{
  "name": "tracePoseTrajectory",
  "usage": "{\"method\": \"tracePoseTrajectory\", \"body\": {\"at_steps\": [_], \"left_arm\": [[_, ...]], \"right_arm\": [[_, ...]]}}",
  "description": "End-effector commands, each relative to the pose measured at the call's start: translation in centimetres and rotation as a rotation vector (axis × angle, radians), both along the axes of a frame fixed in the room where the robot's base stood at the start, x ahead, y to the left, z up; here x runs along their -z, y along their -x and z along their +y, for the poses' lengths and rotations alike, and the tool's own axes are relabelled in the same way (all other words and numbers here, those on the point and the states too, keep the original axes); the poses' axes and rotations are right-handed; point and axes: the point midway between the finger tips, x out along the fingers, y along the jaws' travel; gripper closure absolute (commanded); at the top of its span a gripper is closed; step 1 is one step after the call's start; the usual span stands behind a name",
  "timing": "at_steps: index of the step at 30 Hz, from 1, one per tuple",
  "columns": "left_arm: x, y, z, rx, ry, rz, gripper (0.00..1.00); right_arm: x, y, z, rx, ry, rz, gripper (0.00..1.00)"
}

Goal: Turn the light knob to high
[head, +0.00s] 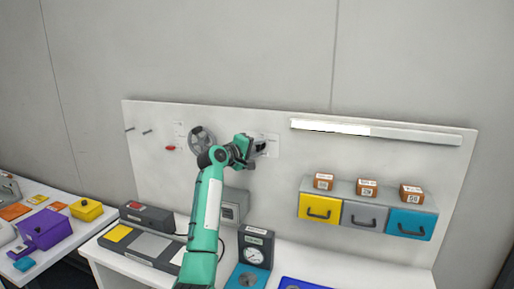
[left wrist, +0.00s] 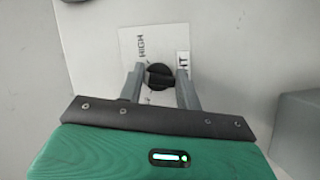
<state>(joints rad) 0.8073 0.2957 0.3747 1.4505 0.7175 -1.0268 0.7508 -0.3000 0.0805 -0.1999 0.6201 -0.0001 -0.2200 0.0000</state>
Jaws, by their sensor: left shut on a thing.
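The light knob (left wrist: 159,76) is a round black knob on a white label plate (left wrist: 128,42) fixed to the wall panel. In the left wrist view the word HIGH shows on the plate to the upper left of the knob, and part of another word shows at the right. My left gripper (left wrist: 160,86) is shut on the knob, with one grey finger on each side of it. In the head view my left gripper (head: 254,148) is at the panel and mostly hides the knob. The label plate shows there (head: 271,146) to the right of the gripper. My right gripper is not in view.
A light bar (head: 375,131) is on the panel's upper right, partly bright. Drawers with small boxes on top (head: 366,188) hang below it. A grey wheel (head: 201,139) is left of my gripper. A gauge (head: 255,250) and a grey box (head: 148,216) stand on the bench.

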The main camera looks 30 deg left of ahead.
Motion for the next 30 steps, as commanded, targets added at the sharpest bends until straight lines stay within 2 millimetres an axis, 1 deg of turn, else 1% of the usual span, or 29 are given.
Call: {"method": "tracePoseTrajectory", "body": {"at_steps": [9,18,24,30], "left_arm": [[0.0,0.0,0.0,0.003,-0.296,0.08,0.88],[0.0,0.0,-0.1,0.004,-0.547,0.14,0.88],[0.1,0.0,-0.1,0.005,-0.669,0.17,0.88],[0.2,0.0,-0.2,0.005,-0.745,0.187,0.88]], "right_arm": [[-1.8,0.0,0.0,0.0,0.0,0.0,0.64],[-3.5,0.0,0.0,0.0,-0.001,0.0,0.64],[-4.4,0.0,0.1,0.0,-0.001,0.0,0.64],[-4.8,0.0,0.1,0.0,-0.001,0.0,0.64]]}}
